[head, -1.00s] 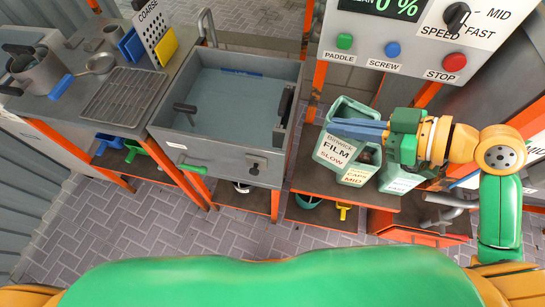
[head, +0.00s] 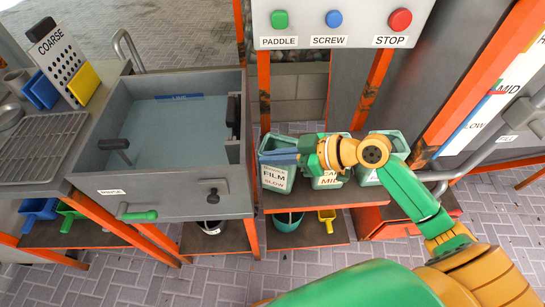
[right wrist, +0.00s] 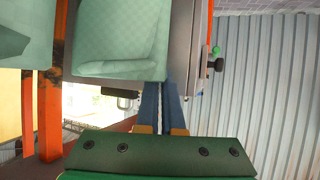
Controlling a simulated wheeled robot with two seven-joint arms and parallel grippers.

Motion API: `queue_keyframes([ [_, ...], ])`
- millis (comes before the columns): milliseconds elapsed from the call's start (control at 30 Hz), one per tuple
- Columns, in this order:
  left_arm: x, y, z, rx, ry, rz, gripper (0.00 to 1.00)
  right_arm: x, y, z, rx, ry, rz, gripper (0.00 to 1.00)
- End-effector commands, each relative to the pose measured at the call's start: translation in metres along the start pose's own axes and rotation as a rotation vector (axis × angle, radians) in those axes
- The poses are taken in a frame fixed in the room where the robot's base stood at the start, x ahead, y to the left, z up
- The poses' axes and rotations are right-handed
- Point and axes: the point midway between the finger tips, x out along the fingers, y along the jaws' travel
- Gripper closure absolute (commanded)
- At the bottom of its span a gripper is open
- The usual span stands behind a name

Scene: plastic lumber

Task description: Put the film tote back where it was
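The film tote (head: 274,179) is a pale green container with a "FILM SLOW" label. It stands upright at the left end of the low shelf in the head view. My right gripper (head: 278,157) reaches in from the right across its upper front. In the right wrist view the blue fingers (right wrist: 163,100) are close together at the edge of the pale green tote (right wrist: 115,40), and seem shut on its wall. The contact itself is partly hidden. My left gripper is not in view.
Two similar totes, one marked MID (head: 329,181) and another (head: 367,178), stand to the right on the shelf (head: 330,198). The grey tank (head: 170,207) is close on the left. A button panel (head: 345,22) hangs above. Orange posts (head: 372,92) stand behind the totes.

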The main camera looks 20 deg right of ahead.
Motion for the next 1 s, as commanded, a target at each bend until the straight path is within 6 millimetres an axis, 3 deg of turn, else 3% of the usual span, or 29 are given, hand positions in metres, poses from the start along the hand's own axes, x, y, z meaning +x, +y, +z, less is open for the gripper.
queue_keyframes([
  [233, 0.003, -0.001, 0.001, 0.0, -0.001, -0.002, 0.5, 0.002, 0.0, 0.003, -0.001, 0.0, 0.0, 1.0],
  [367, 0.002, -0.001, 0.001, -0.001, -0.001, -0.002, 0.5, 0.001, 0.0, 0.002, -0.001, 0.0, 0.0, 0.66],
  [767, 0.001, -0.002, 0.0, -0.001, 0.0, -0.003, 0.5, -0.006, 0.001, 0.0, 0.0, -0.002, 0.003, 0.66],
  [1000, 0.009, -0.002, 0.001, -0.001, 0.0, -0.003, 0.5, -0.059, 0.0, 0.003, -0.001, -0.006, 0.002, 0.66],
])
